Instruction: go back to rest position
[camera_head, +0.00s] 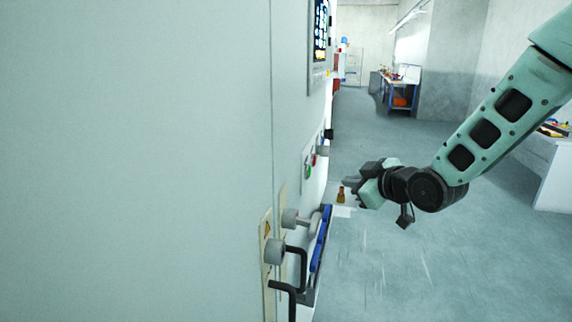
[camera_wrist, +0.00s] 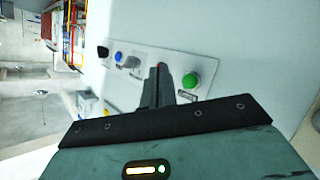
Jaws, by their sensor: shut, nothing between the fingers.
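My gripper (camera_head: 351,183) is at the end of my green arm, in the right half of the head view, out in front of the machine's side. Its fingers are shut with nothing between them. In the wrist view the shut fingers (camera_wrist: 166,88) point at a control panel (camera_wrist: 125,72) with a green button (camera_wrist: 191,80), a blue button (camera_wrist: 118,57) and a black knob (camera_wrist: 103,51). The fingers overlap part of the panel, and a bit of red shows at their tip. I cannot tell whether they touch it.
A large pale machine cabinet (camera_head: 140,160) fills the left of the head view. Black handles (camera_head: 297,262), grey knobs (camera_head: 275,251) and a blue-edged part (camera_head: 320,240) stick out from it. A workbench (camera_head: 401,90) stands far back.

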